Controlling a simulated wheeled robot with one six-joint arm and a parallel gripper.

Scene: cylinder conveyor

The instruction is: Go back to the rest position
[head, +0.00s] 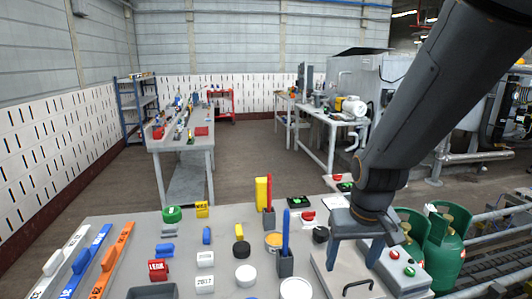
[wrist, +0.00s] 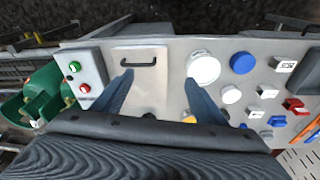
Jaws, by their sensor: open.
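My gripper (head: 356,252) hangs at the end of my dark arm over the right part of the grey table in the head view. In the wrist view my gripper (wrist: 158,90) shows two blue-grey fingers spread wide apart with nothing between them. Below it is a light panel with a dark handle (wrist: 138,63); the handle also shows in the head view (head: 358,284). Beside the panel is a control box (head: 400,262) with a red and a green button.
The table (head: 120,228) holds several blocks, discs and holders, including a red block (head: 158,267) and a white cylinder (head: 296,289). Green gas cylinders (head: 447,245) stand right of the table, next to a conveyor (head: 492,258). Behind is open floor (head: 245,150) between two workbenches.

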